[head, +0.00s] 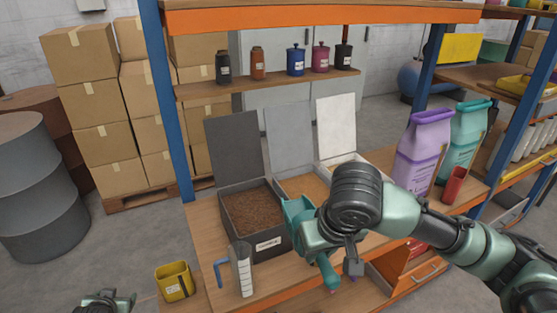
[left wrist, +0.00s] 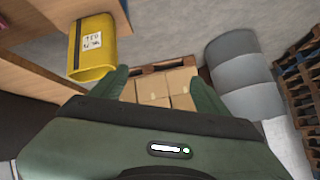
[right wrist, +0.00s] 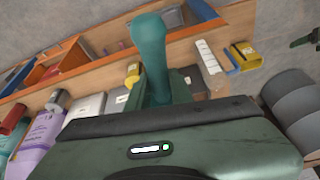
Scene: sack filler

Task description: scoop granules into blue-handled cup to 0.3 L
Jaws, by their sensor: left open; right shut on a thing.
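The clear measuring cup (head: 242,270) with a blue handle (head: 219,273) stands upright near the bench's front edge in the head view; its fill level is unclear. It also shows in the right wrist view (right wrist: 208,62). Just behind it is a dark bin (head: 267,244) of brown granules (head: 252,208), its lid raised. My right gripper (head: 312,232) is shut on a teal scoop (head: 297,214), right of that bin; the scoop also fills the middle of the right wrist view (right wrist: 150,55). The scoop's contents are hidden. My left gripper (head: 108,300) is open and empty, left of the bench.
A yellow container (head: 174,281) stands at the bench's left end. More open bins, one with orange granules (head: 303,187), stand right of the dark bin. Purple (head: 423,150) and teal (head: 468,135) sacks stand farther right. A blue post (head: 168,100) rises behind the bench.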

